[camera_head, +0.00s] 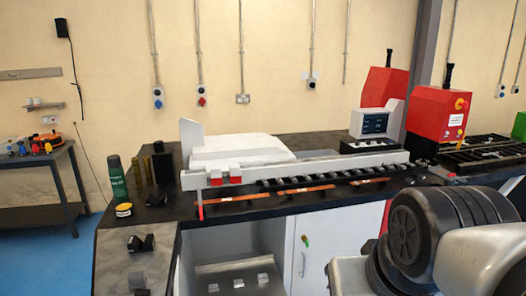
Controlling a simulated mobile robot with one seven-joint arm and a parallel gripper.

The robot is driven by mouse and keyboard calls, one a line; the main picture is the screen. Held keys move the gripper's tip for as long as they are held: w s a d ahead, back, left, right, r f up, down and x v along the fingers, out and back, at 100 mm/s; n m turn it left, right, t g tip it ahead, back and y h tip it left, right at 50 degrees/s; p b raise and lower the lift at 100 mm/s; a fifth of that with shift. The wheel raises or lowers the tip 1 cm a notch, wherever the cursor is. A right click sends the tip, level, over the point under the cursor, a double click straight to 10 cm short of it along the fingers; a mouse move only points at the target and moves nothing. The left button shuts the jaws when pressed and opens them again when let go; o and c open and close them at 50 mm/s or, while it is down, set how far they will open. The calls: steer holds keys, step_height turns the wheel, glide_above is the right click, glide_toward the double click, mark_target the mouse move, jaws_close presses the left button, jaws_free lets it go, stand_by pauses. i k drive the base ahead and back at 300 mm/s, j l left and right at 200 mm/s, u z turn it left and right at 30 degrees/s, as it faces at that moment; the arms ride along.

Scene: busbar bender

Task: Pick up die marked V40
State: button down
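I cannot read a V40 mark on anything in this view, so I cannot tell which piece is the die. Parts of my own arm fill the lower right corner. My gripper's fingers do not show, and I see nothing held.
A black worktop (160,214) carries a long machine with a light rail (300,172), a green can (117,178) and a small monitor (374,123). Red machine housings (438,112) stand at the right. A side table (40,160) stands at the far left, with bare blue floor (40,262) before it.

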mark_target(135, 244)
steer(key=u, duration=1.6)
steer(key=i+j+u, duration=0.2)
steer(key=j, duration=0.15)
steer(key=j+u, duration=0.2)
steer(key=j, duration=0.15)
steer(key=i+j+u, duration=0.3)
steer(key=j, duration=0.2)
steer(key=i+j+u, duration=0.3)
steer(key=i+j+z, duration=0.1)
steer(key=i+z, duration=0.2)
steer(key=i, duration=0.15)
steer(key=i+j+z, duration=0.3)
steer(key=i, duration=0.15)
steer(key=i+j+z, duration=0.3)
steer(key=i+z, duration=0.2)
steer(key=z, duration=0.2)
steer(key=i+z, duration=0.2)
steer(key=z, duration=0.25)
steer(key=i+j+z, duration=0.1)
steer(key=z, duration=0.3)
steer(key=i+j+z, duration=0.15)
steer(key=z, duration=0.25)
steer(key=i, duration=0.05)
